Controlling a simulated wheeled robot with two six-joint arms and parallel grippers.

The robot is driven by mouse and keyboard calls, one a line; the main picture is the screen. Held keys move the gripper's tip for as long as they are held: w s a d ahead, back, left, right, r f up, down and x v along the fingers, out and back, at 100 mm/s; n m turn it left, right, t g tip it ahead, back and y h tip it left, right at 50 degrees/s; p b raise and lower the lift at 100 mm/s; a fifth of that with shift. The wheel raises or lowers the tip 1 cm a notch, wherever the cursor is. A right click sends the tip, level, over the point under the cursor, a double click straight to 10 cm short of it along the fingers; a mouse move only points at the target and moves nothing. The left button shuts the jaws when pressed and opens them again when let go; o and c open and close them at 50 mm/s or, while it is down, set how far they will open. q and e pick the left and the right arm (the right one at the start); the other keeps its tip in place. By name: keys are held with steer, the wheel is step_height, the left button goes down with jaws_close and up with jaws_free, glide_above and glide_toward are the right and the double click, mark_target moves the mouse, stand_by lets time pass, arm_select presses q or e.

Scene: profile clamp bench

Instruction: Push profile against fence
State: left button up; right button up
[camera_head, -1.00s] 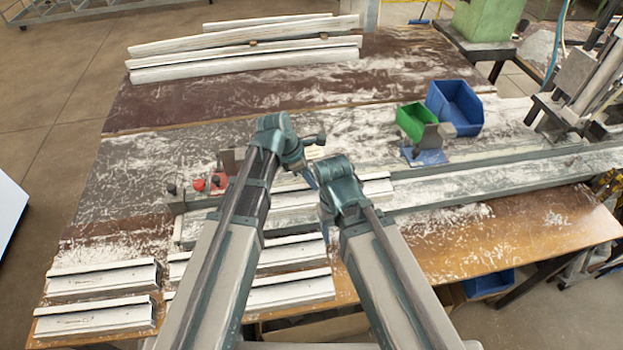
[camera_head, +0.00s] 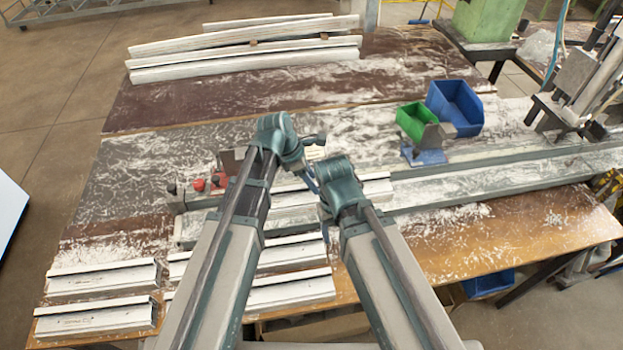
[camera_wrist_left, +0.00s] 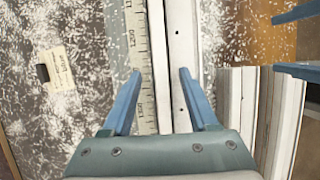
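A white profile (camera_wrist_left: 182,60) with small dark holes runs lengthwise in the left wrist view, beside a light rail and a printed scale (camera_wrist_left: 138,60). In the head view it (camera_head: 376,189) is partly hidden by my arms. My left gripper (camera_wrist_left: 160,88) is open, with its blue fingers on either side of the scale and profile; no grip shows. I cannot tell whether its fingers touch the profile, nor whether profile and rail touch. In the head view my left gripper (camera_head: 312,165) is mostly hidden.
A clamp with red knobs (camera_head: 205,184) stands left of my arms. A green bin (camera_head: 416,121) and blue bin (camera_head: 456,106) stand at the back right. Several profiles lie at the front left (camera_head: 103,279) and back (camera_head: 245,70). A paper label (camera_wrist_left: 60,68) lies on the bench.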

arm_select(q)
steer(key=shift+r, duration=0.1)
steer(key=p+v, duration=1.2)
steer(key=v, duration=0.1)
steer(key=shift+a+r+p, duration=0.15)
steer(key=shift+r+p, duration=0.15)
steer(key=shift+p, duration=0.1)
steer(key=s+f+m+y+b, duration=0.2)
steer(key=s+f+m+b, duration=0.2)
steer(key=s+m, duration=0.3)
steer(key=s+f+m+g+y+b, duration=0.1)
steer(key=s+f+m+y+b, duration=0.2)
steer(key=m, duration=1.4)
steer(key=s+f+b, duration=0.2)
steer(key=s+f, duration=0.2)
steer(key=s, duration=0.1)
steer(key=shift+y+b, duration=0.3)
